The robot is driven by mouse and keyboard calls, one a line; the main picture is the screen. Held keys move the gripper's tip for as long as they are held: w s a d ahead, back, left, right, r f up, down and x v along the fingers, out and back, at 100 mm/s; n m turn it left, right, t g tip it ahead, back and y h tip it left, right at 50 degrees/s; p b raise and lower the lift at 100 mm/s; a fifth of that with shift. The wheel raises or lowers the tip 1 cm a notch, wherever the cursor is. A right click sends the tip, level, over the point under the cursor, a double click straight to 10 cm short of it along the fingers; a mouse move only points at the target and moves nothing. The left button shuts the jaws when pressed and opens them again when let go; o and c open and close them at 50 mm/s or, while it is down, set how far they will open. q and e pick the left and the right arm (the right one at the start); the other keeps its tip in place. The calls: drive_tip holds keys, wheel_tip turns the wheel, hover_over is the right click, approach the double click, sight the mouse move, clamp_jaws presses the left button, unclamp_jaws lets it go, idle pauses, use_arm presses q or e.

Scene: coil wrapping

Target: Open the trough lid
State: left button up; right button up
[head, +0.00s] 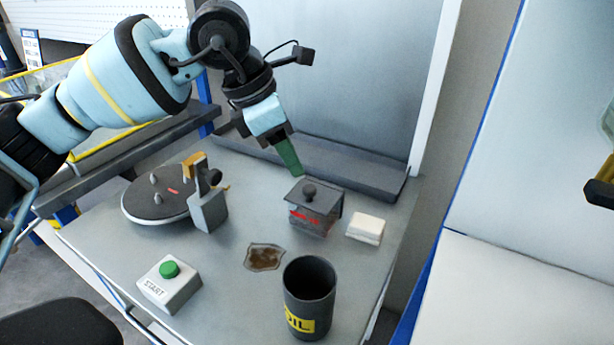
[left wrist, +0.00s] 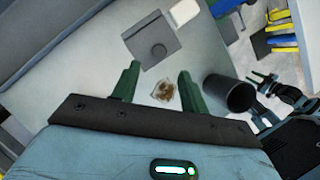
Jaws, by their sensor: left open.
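The trough (head: 311,222) is a small dark grey box with red marking on its front, standing on the grey table. My left gripper (head: 296,176) has green fingers and hangs just behind and above the lid in the head view. In the left wrist view its fingers (left wrist: 158,86) are apart with nothing between them. At the head view's right edge, a dark gripper part (head: 600,190) shows.
A white block stack (head: 366,229) stands right of the trough. A brown stain patch (head: 265,257), a dark OIL bin (head: 309,300) and a START button box (head: 169,282) are nearer the front. A round turntable (head: 150,199) with pegs and a grey post stands left.

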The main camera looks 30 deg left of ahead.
sight(309, 187)
use_arm(q)
drive_tip(key=shift+x, duration=3.6)
clamp_jaws()
